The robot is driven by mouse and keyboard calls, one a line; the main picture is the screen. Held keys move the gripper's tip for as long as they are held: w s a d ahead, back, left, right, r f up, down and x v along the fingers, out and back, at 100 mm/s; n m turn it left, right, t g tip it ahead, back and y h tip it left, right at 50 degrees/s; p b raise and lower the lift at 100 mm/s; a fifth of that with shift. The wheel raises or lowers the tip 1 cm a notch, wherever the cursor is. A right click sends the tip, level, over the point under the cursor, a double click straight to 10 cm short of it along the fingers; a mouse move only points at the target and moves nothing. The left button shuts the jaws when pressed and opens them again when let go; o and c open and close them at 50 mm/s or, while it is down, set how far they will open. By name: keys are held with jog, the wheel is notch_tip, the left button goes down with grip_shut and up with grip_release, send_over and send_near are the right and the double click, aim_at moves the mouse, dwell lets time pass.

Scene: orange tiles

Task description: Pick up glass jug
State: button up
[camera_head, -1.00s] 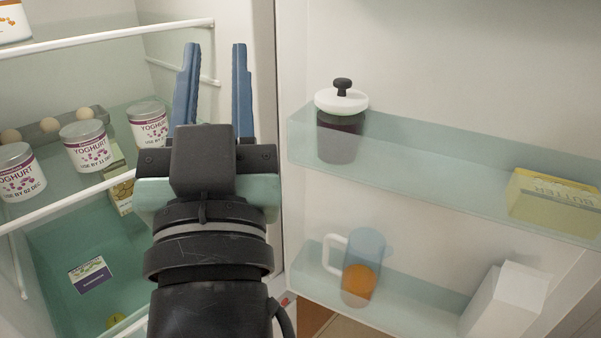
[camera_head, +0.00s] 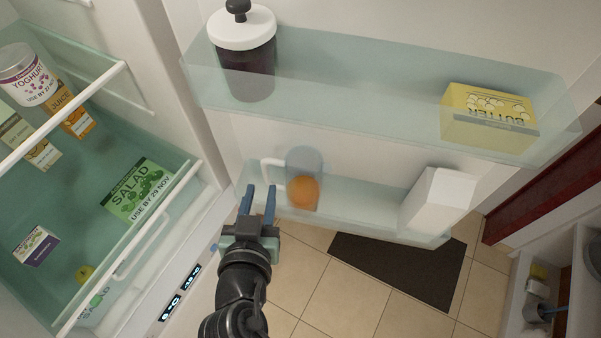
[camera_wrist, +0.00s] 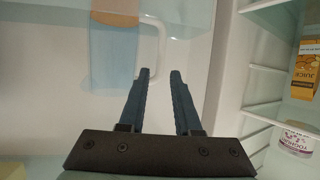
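The glass jug (camera_head: 305,167) is clear bluish, with a white handle (camera_head: 270,172) on its left. It stands on the lower door shelf of the fridge, and something orange shows in its lower part. My gripper (camera_head: 257,198) is open and empty, just left of and in front of the jug, near the handle. In the wrist view the jug (camera_wrist: 113,50) is at the upper left. Its handle (camera_wrist: 158,50) shows ahead of my gripper (camera_wrist: 160,75), whose two blue fingers are apart with nothing visible between them.
The lower door shelf (camera_head: 345,212) also holds a white carton (camera_head: 437,203) to the right. The upper door shelf (camera_head: 350,105) above holds a dark jar (camera_head: 247,70) and butter (camera_head: 488,118). Fridge shelves with a salad box (camera_head: 138,190) are at left. The tiled floor (camera_head: 345,300) is clear except a dark mat (camera_head: 400,268).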

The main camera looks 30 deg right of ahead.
aim_at(264, 173)
jog(key=shift+p+x, duration=1.2)
jog(key=shift+x, duration=2.85)
jog(key=shift+f, duration=0.15)
grip_shut()
jog(key=shift+a, duration=0.1)
